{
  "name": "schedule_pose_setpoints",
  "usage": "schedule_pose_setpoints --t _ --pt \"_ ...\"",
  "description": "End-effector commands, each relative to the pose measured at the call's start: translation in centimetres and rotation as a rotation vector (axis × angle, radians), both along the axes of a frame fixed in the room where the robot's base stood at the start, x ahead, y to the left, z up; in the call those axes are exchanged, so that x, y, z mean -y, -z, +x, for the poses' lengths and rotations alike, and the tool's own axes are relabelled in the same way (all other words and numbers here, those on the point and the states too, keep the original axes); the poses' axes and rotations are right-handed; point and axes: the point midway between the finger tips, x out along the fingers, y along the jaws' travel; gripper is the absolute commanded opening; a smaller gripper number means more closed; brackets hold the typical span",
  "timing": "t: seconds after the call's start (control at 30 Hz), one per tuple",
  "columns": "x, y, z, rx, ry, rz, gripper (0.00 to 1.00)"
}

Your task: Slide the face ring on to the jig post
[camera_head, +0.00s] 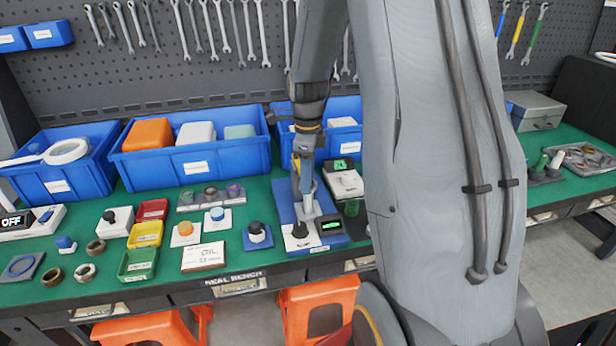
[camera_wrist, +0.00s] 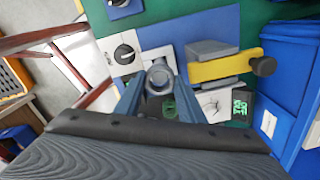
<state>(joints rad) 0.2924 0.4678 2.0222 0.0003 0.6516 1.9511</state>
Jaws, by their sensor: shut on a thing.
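My gripper (camera_head: 306,190) points down over the blue-based test jig (camera_head: 281,203) at the bench middle. In the wrist view my gripper (camera_wrist: 158,82) has its two blue-grey fingers on either side of a small grey round part with a dark centre, which appears to be the face ring (camera_wrist: 158,70). The fingers are shut on it. It sits over the pale jig plate (camera_wrist: 155,53). The jig post is not clearly distinguishable; I cannot tell whether the ring is around it or above it. A yellow clamp bar (camera_wrist: 225,68) with a dark knob lies beside it.
A white switch box with a black knob (camera_wrist: 124,54) and a green-lit display (camera_head: 330,226) stand close to the gripper. Blue bins (camera_head: 190,160) line the back. Loose rings (camera_head: 84,272), coloured trays (camera_head: 145,235) and small knob boxes occupy the left bench.

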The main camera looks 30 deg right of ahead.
Motion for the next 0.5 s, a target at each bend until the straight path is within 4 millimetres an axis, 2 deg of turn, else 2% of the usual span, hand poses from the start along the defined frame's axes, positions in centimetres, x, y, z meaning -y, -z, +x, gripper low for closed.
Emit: schedule_pose_setpoints --t 0.5 --pt "0.0 0.68 -0.01 0.0 0.0 0.0 0.13"
